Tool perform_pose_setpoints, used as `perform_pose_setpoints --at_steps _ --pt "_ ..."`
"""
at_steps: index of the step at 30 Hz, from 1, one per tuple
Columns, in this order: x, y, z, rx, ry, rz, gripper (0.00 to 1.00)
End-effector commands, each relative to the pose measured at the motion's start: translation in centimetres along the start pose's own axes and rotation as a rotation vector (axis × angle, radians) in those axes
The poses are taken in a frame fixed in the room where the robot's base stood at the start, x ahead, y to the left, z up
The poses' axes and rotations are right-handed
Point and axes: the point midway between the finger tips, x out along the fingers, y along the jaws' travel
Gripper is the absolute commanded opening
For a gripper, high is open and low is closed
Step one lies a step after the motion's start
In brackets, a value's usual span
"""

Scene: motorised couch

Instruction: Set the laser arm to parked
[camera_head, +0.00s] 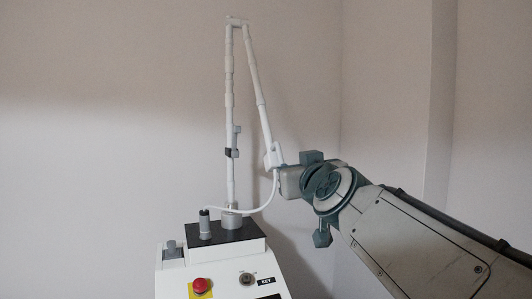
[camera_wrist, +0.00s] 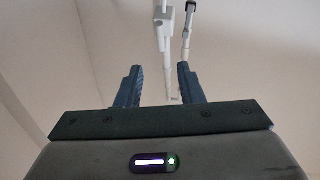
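The laser arm (camera_head: 229,110) is white and jointed. Its post rises upright from the console, bends at a top elbow, and a second segment (camera_head: 257,90) slants down to the right, ending at a white joint block (camera_head: 273,157). A white cable loops from there to a dark-topped holder (camera_head: 205,223). My gripper is beside that block in the head view, its fingers not clearly seen. In the wrist view my gripper (camera_wrist: 159,70) is open, fingers apart. White parts of the laser arm (camera_wrist: 165,45) show beyond and between the fingers; contact cannot be told.
The white console (camera_head: 220,280) has a black top, a red emergency button (camera_head: 200,286) on yellow and a key switch (camera_head: 247,279). Plain walls stand behind, with a corner and a pillar at right. The left side of the head view is clear.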

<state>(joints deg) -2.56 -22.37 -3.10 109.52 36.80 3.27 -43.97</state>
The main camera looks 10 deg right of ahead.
Motion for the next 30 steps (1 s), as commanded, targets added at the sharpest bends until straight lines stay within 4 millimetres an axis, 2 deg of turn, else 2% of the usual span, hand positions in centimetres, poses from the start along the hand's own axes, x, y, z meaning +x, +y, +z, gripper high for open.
perform_pose_setpoints --at_steps 18,24,30 --pt "9.9 -0.2 0.5 -0.001 -0.005 -0.003 0.34" --pt "12.2 -0.1 0.4 0.0 -0.005 -0.002 0.34" --pt "13.2 -0.1 0.3 0.0 -0.004 -0.002 0.34"
